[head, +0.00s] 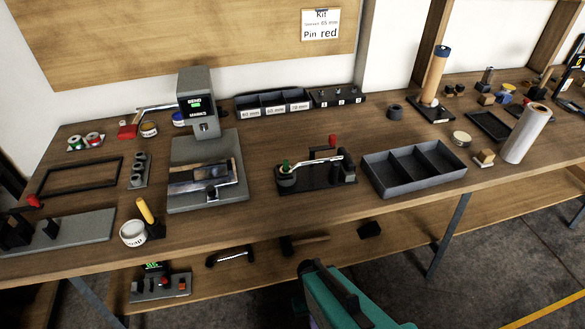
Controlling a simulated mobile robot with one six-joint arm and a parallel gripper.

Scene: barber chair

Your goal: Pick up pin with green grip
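A small green grip (286,163), which looks like the pin's, stands upright at the left end of a black fixture (318,180) in the middle of the bench. A shiny metal bar lies across the top of this fixture, and a red knob (332,141) stands at its back. The pin's shaft is hidden. A teal and dark part of my own body shows at the bottom edge, in front of the bench and apart from the fixture. I cannot make out gripper fingers in this view.
A grey bending press (205,180) stands left of the fixture, and a dark three-compartment tray (415,168) lies to its right. Labelled bins (272,104) are behind. A card above reads "Pin red". A lower shelf (330,251) runs under the bench, holding some tools.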

